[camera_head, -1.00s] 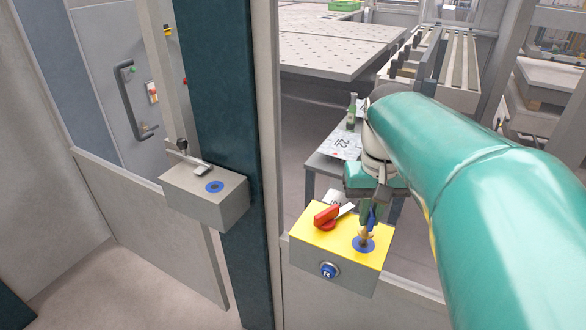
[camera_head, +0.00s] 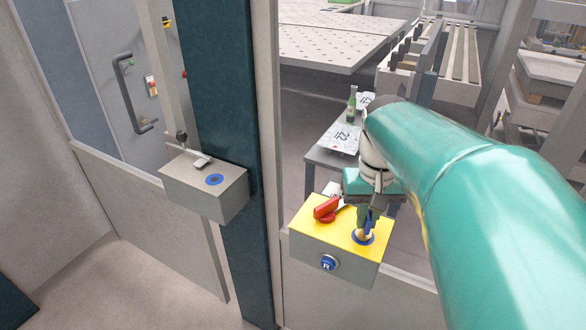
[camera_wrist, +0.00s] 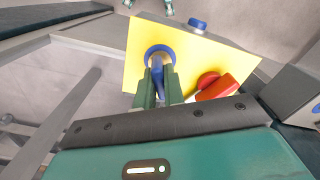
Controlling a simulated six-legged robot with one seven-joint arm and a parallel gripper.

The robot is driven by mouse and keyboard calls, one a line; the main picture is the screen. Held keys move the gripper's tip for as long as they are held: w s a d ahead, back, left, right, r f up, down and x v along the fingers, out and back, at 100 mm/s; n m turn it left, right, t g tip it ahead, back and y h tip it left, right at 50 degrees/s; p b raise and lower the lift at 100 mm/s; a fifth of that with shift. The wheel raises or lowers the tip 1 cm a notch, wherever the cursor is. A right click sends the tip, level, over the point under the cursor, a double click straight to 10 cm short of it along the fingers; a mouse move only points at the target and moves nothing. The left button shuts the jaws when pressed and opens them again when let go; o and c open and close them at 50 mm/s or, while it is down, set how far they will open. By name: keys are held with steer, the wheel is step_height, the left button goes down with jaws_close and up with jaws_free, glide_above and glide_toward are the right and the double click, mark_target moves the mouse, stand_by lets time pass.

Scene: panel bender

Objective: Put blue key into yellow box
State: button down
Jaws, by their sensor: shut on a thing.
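The yellow box (camera_head: 338,237) is a grey box with a yellow top, mounted low by the post; its yellow top also shows in the wrist view (camera_wrist: 205,52). A blue-ringed round keyhole (camera_head: 363,238) is on the top, and the ring shows in the wrist view (camera_wrist: 160,49). My gripper (camera_head: 366,224) is directly above it, pointing down, with green fingers (camera_wrist: 158,80) shut on the blue key (camera_wrist: 158,72). The key's lower end is at the keyhole; the fingers hide how deep it sits.
A red rotary switch (camera_head: 325,209) stands on the yellow top, close to the left of my gripper. A blue button (camera_head: 328,263) is on the box's front. A grey box (camera_head: 205,195) with another blue-ringed keyhole is to the left. A table with a bottle (camera_head: 351,104) is behind.

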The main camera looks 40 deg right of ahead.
steer(key=shift+f, duration=0.1)
steer(key=c, duration=1.4)
jaws_free()
step_height(320, 180, up, 14)
steer(key=shift+f, duration=0.1)
steer(key=w+a+f+n+t, duration=0.2)
steer(key=a+f, duration=0.2)
steer(key=a, duration=0.4)
steer(key=w+a+f+n+t, duration=0.1)
steer(key=w+a+f+n, duration=0.1)
steer(key=a+f, duration=0.3)
steer(key=w+a+f+n+t, duration=0.2)
steer(key=w+a+f+n, duration=0.1)
steer(key=a, duration=0.9)
steer(key=shift+f+n+t, duration=0.3)
steer(key=shift+f, duration=0.55)
